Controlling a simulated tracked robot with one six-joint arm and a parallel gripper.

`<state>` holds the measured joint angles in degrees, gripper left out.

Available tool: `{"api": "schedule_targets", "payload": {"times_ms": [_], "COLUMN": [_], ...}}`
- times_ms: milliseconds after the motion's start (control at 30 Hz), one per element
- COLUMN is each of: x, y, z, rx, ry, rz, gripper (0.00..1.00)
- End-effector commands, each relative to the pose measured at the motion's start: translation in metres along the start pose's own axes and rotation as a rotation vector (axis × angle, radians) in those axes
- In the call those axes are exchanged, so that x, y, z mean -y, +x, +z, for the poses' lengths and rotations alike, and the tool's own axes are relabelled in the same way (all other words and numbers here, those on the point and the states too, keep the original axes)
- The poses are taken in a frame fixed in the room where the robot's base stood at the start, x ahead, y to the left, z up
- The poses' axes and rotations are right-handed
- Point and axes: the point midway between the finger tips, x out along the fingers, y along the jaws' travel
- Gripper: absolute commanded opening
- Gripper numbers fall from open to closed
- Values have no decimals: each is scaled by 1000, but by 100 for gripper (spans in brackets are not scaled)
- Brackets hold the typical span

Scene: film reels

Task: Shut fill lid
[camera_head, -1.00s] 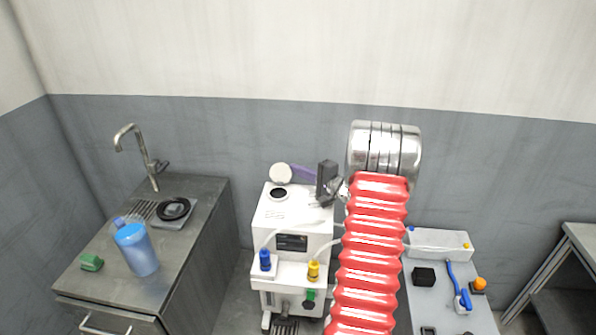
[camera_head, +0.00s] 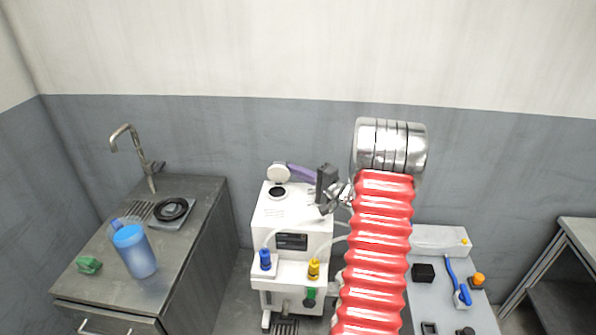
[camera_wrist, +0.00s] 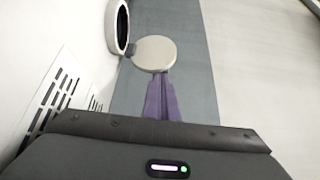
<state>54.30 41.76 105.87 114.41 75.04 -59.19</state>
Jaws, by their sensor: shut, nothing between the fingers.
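The fill lid (camera_head: 280,173) is a round pale disc standing open behind the dark fill opening (camera_head: 278,191) on top of the white machine (camera_head: 290,212). In the wrist view the lid (camera_wrist: 154,54) shows straight ahead, beside the white-rimmed opening (camera_wrist: 118,28). My gripper (camera_head: 292,168) has purple fingers and is shut and empty. Its fingertips (camera_wrist: 161,76) overlap the lower edge of the lid in the wrist view. I cannot tell whether they touch it. In the head view the fingers reach in from the right, next to the lid.
The white machine has a blue connector (camera_head: 265,259) and a yellow connector (camera_head: 313,269) on its front. A counter with a faucet (camera_head: 140,155) and a blue jug (camera_head: 134,250) stands left. A tray table (camera_head: 440,290) with small items stands right. The wall is close behind.

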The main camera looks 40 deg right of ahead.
Motion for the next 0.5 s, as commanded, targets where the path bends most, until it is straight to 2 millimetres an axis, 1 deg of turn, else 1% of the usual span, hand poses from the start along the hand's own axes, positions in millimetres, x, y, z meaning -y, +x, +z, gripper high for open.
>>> {"api": "schedule_targets", "payload": {"times_ms": [200,500], "x": [-1,-3], "y": [-6,-10], "z": [10,16], "rx": [2,3], "ry": [0,0], "rz": [0,0], "gripper": [0,0]}}
